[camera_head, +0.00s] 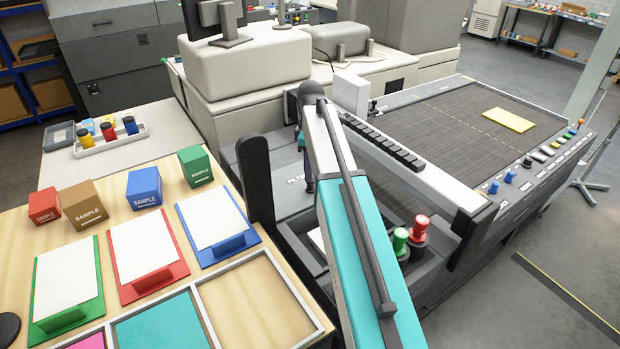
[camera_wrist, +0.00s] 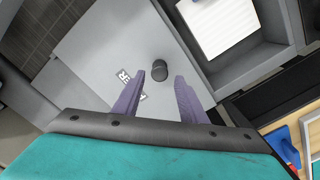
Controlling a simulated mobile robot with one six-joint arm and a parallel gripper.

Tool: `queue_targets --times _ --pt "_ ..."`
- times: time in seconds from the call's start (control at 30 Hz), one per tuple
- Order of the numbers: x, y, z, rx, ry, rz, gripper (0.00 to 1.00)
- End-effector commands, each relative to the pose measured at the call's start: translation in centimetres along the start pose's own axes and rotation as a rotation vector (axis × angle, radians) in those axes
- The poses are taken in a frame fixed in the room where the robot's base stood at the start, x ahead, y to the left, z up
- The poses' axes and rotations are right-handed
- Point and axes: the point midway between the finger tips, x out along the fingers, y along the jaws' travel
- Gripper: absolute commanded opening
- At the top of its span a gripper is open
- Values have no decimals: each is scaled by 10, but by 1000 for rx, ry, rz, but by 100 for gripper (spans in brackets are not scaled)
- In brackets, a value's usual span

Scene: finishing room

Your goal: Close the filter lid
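The filter lid looks to be the light grey panel (camera_wrist: 95,45) with a partly hidden label and a small dark round knob (camera_wrist: 160,70) in the wrist view. In the head view the panel (camera_head: 288,200) lies left of my arm, mostly hidden by it; part of its lettering shows. My gripper (camera_wrist: 160,80) has two purple fingers spread apart, with the knob between or just beyond their tips. A gap shows on each side of the knob, so the fingers do not grip it. I cannot tell how far the lid stands open.
A grey tray with white paper (camera_wrist: 222,25) adjoins the panel. Red (camera_head: 421,226) and green (camera_head: 400,240) knobs stand right of my arm. A ribbed conveyor bed (camera_head: 440,115) extends right. A wooden table (camera_head: 85,205) with clipboards and sample boxes is at left.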

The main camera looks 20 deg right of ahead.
Motion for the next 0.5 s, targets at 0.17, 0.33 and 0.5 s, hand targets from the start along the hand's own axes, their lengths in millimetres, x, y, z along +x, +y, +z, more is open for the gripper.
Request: queue_targets --times 0.17,0.33,0.5 --pt "18 -1 1 1 -1 -2 38" --pt "34 0 1 1 -1 -1 38" --pt "45 0 1 1 0 -1 38"
